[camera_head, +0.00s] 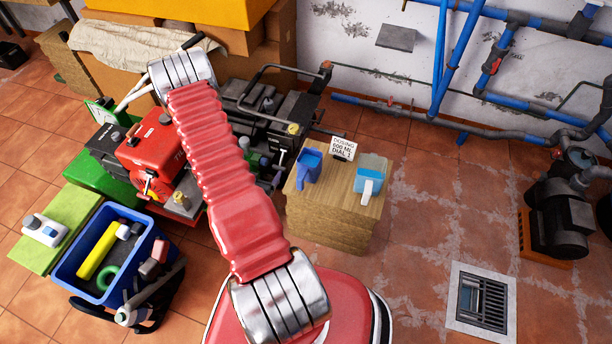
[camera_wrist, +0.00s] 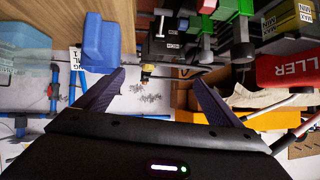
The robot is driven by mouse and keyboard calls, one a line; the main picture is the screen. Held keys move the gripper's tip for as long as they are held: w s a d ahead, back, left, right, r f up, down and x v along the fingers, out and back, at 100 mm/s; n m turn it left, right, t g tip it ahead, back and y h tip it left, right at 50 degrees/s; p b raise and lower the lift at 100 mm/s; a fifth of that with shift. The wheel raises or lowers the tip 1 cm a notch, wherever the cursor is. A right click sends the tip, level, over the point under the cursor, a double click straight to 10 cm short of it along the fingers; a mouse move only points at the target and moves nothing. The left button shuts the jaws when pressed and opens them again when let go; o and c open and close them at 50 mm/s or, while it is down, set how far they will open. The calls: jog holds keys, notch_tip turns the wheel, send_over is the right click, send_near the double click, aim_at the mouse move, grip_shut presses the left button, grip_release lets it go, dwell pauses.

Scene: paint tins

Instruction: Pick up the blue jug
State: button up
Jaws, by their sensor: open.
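The blue jug (camera_head: 309,166) stands on a wooden block (camera_head: 335,232), at the left of its top. It also shows upside down in the wrist view (camera_wrist: 101,43), close to the tip of the left finger; whether they touch is unclear. My gripper (camera_wrist: 159,77) is open and nothing sits between its fingers. In the head view my red and silver arm reaches over the machines, and the gripper itself cannot be made out.
A clear light-blue jug with a white handle (camera_head: 367,187) stands right of the blue jug. A dosing sign (camera_head: 343,148) is behind them. Red machinery (camera_head: 152,150) and a blue crate (camera_head: 72,268) lie left. Blue pipes (camera_head: 440,50) run along the wall.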

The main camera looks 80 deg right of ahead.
aim_at(299, 181)
jog(key=s+f+g, duration=0.1)
jog(key=s+f, duration=0.1)
jog(key=s, duration=0.4)
jog(key=s+a+f+g+h, duration=0.1)
jog(key=s+f+g, duration=0.1)
jog(key=s, duration=0.4)
jog(key=shift+a+f+m+h, duration=0.3)
jog(key=shift+f+m, duration=0.1)
jog(key=shift+f, duration=0.1)
jog(key=shift+d, duration=0.1)
jog(key=x, duration=0.7)
jog(key=shift+d+f, duration=0.35)
jog(key=shift+d, duration=0.25)
jog(key=shift+d, duration=0.1)
jog(key=shift+x, duration=2.55)
jog(key=shift+w, duration=0.25)
jog(key=shift+c, duration=0.4)
